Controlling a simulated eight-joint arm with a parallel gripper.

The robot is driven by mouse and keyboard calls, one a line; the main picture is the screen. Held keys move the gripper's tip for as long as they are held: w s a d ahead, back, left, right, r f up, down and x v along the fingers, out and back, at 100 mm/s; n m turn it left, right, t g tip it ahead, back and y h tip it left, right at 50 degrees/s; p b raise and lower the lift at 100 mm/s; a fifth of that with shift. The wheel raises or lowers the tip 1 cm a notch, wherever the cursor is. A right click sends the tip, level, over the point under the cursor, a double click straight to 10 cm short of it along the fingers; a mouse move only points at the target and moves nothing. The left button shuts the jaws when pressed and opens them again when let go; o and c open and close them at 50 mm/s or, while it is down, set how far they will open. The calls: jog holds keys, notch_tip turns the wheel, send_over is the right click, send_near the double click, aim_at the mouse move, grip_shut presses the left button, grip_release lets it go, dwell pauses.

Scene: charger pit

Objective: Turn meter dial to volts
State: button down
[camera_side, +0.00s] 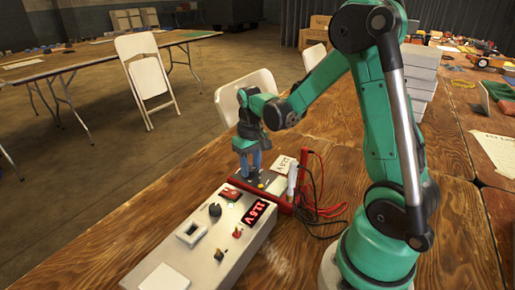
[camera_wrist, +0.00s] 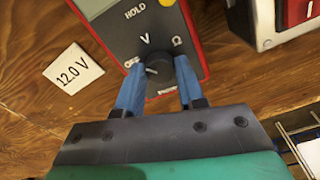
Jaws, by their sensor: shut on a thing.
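The red-edged meter (camera_wrist: 205,30) lies on the wooden table; its dark face carries HOLD, V, Ω and OFF labels and a yellow button. In the side view my gripper (camera_side: 246,165) is over the meter.
A 12.0 V card (camera_wrist: 73,69) lies beside the meter. Red and white probes (camera_side: 302,168) with red and black cables are to its right.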

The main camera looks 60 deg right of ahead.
aim_at(251, 168)
jog(key=m, duration=0.4)
jog(key=shift+m, duration=1.9)
jog(key=c, duration=0.5)
grip_release()
jog(key=shift+r, duration=2.8)
